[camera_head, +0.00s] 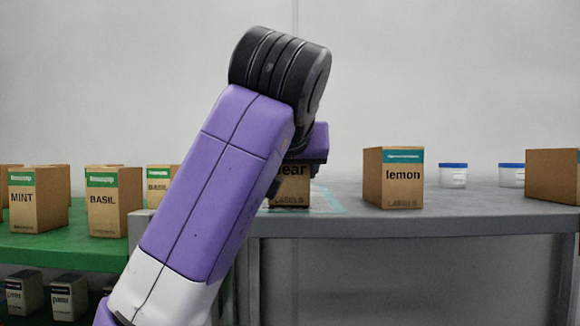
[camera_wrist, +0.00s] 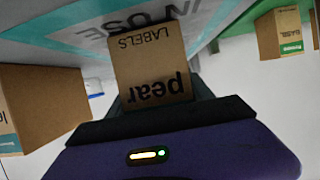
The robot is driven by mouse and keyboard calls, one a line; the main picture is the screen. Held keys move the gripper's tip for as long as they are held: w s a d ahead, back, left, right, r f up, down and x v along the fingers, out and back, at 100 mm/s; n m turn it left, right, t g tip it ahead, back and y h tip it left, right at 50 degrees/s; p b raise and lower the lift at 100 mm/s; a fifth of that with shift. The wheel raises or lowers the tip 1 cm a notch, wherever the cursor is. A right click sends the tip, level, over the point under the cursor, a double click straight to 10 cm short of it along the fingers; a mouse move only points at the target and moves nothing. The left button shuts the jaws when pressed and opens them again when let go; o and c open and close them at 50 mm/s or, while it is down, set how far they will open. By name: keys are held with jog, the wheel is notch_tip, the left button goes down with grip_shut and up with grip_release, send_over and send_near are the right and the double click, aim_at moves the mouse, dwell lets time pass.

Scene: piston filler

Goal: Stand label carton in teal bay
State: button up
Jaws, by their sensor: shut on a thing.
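The pear label carton (camera_head: 291,198) is a brown box marked "pear" and "LABELS". My gripper (camera_head: 308,160) is shut on it from above, and my arm hides its left part in the head view. In the wrist view the pear carton (camera_wrist: 152,68) appears inverted between the dark jaws of my gripper (camera_wrist: 155,108). The teal bay (camera_head: 328,200) is a teal outline on the grey table. In the wrist view the teal bay (camera_wrist: 75,28) has "IN USE" lettering, and the carton is over it. I cannot tell whether its base touches the table.
A lemon carton (camera_head: 394,178) stands right of the bay on the grey table (camera_head: 450,218). Two white tubs with blue lids (camera_head: 453,175) and another brown carton (camera_head: 552,176) stand farther right. A green shelf (camera_head: 65,250) at left holds mint (camera_head: 38,200) and basil (camera_head: 112,203) cartons.

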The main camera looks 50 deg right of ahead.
jog(key=shift+f, duration=0.1)
jog(key=o, duration=1.7)
jog(key=shift+o, duration=0.2)
jog(key=shift+a, duration=0.15)
jog(key=b+v, duration=0.3)
jog(key=v, duration=0.9)
